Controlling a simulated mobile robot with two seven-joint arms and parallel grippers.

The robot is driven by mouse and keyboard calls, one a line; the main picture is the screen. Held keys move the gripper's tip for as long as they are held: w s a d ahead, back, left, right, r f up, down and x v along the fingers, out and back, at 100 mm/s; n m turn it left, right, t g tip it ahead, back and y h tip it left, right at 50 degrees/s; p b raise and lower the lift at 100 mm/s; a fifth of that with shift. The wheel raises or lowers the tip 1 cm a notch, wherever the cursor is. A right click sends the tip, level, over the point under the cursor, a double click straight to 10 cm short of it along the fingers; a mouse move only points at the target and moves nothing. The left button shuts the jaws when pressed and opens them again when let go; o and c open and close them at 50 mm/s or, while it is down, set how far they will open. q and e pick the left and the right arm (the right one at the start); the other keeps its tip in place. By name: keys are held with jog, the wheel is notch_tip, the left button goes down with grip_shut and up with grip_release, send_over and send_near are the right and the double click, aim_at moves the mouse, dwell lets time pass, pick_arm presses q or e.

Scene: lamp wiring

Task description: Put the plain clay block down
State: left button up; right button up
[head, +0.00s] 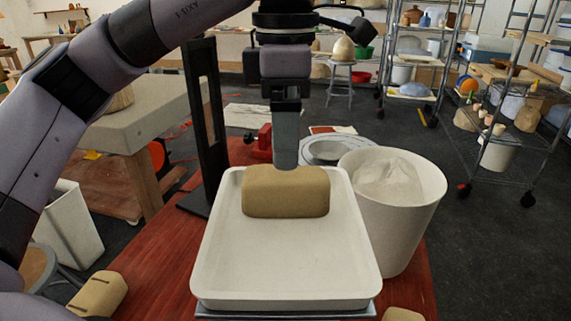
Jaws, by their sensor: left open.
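The plain clay block (286,197), a tan rounded brick, lies lengthwise across the far half of a white tray (285,280). It seems to rest on the tray floor. My left gripper (285,163) points straight down at the block's far upper edge. Its fingers show edge-on as one grey bar, and the tips end at or just behind the block's top. The gripper is open; whether a finger still touches the block cannot be told. My right gripper is out of the picture.
A white bucket (425,195) of pale material stands right against the tray's right side. A dark upright frame (200,120) rises behind left on the red table (150,275). A marked clay block (97,294) lies at left, another tan piece (402,314) at the bottom edge.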

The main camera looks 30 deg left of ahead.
aim_at(285, 173)
pick_arm(q)
notch_tip(285, 173, up, 5)
jog(key=shift+f+p, duration=0.1)
jog(key=shift+p, duration=0.6)
jog(key=shift+s, duration=0.1)
